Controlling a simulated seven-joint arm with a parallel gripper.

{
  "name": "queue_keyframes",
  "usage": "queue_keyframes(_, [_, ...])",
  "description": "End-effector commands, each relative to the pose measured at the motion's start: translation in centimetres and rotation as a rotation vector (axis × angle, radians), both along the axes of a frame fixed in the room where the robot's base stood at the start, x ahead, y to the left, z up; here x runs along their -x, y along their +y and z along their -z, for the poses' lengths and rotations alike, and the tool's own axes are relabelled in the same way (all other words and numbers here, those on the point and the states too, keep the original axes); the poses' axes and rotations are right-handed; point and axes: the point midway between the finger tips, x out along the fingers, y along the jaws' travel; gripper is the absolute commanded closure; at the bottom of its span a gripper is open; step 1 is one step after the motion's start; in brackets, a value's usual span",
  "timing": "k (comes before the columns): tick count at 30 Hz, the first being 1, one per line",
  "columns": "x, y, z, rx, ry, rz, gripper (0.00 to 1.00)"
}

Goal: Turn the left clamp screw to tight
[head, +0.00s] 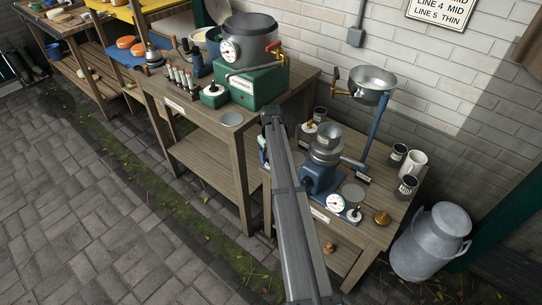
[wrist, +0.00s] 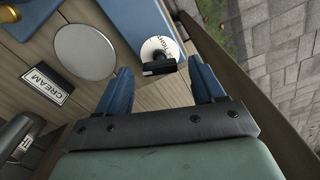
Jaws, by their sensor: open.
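In the wrist view, a black clamp-screw handle (wrist: 160,67) sits in front of a white round dial (wrist: 158,47) with partly covered lettering, at the edge of a blue machine base (wrist: 118,18). My gripper (wrist: 159,64) is open, its two blue fingers standing to the left and right of the handle with gaps on both sides. I cannot tell which lettering the handle points to. In the head view, the blue separator (head: 322,172) with its metal bowl stands on the lower wooden table. My arm crosses in front of its left side and hides the left clamp screw.
A round grey plate (wrist: 85,52) and a CREAM label (wrist: 48,83) lie left of the fingers. A dark cup (wrist: 18,138) is at lower left. The table edge and paving are on the right. A green-based churn (head: 252,85) stands on the higher table (head: 165,85).

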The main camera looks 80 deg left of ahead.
Motion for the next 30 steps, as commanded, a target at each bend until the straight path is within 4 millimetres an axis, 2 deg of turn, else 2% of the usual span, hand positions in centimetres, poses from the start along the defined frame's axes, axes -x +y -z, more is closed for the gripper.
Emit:
queue_keyframes(4, [0.0,-0.01,0.66,0.0,0.0,0.0,0.32])
queue_keyframes(13, [0.0,-0.01,0.73,0.0,0.0,0.0,0.33])
queue_keyframes(30, [0.0,-0.02,0.7,0.0,0.0,0.0,0.87])
